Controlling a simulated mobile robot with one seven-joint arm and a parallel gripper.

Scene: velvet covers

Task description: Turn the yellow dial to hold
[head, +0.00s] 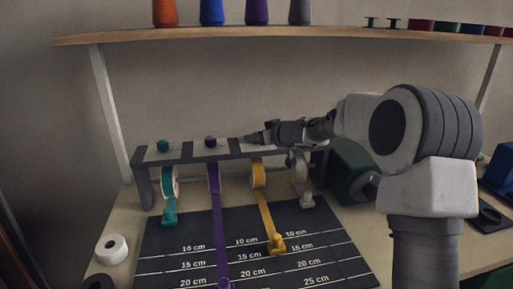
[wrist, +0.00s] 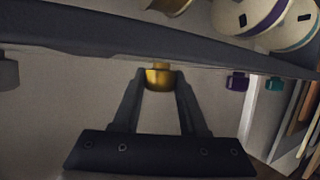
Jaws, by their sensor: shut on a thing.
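The yellow dial (wrist: 158,77) shows in the wrist view between the two fingertips of my gripper (wrist: 160,80), which is shut on it. In the head view my gripper (head: 252,138) reaches in from the right to the top of the grey dispenser rack (head: 185,156) and hides the yellow dial. The yellow ribbon (head: 264,210) runs down from its roll (head: 258,175) to a yellow clip (head: 278,244) on the dark mat. The dial's setting and any label beside it cannot be read.
The teal dial (head: 162,145) and purple dial (head: 210,141) stand to the left on the rack. The purple ribbon (head: 219,240) runs far down the marked mat (head: 180,238). A shelf (head: 270,31) with thread cones hangs above. A dark green box (head: 350,170) stands right.

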